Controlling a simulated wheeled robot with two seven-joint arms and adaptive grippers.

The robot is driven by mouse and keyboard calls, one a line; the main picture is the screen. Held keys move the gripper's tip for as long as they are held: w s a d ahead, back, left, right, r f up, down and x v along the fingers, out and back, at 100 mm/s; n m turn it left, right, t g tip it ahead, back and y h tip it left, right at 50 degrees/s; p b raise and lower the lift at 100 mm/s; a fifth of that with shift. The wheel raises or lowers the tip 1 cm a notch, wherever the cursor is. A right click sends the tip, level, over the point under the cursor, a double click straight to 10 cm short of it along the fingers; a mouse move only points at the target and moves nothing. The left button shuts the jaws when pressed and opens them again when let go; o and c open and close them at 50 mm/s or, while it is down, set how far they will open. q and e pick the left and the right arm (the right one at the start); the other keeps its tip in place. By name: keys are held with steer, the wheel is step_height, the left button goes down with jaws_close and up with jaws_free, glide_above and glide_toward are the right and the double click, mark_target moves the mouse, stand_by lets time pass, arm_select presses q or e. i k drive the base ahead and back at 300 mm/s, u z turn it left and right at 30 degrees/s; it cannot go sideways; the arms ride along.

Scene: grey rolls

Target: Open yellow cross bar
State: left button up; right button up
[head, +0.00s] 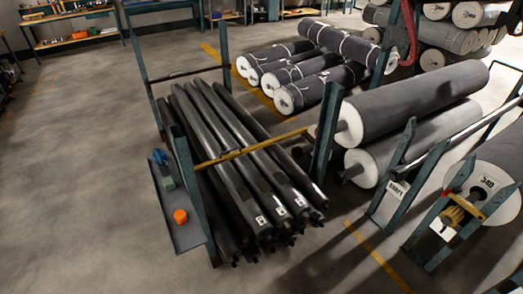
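A yellow cross bar (250,148) lies across the near part of a teal rack, over a bundle of long dark rolls (235,150). Its left end is near a teal post (186,180), and its right end is near another teal post (326,140). The bar slants slightly up to the right. How its ends are fastened is too small to tell. Neither of my grippers shows in the head view.
A side tray (185,232) on the rack's left holds an orange object (181,216). Wrapped rolls (320,82) lie behind. The floor (75,170) at the left is clear.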

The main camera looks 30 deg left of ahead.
mark_target(220, 160)
steer(key=z, duration=0.4)
steer(key=i, duration=2.8)
steer(key=u, duration=0.95)
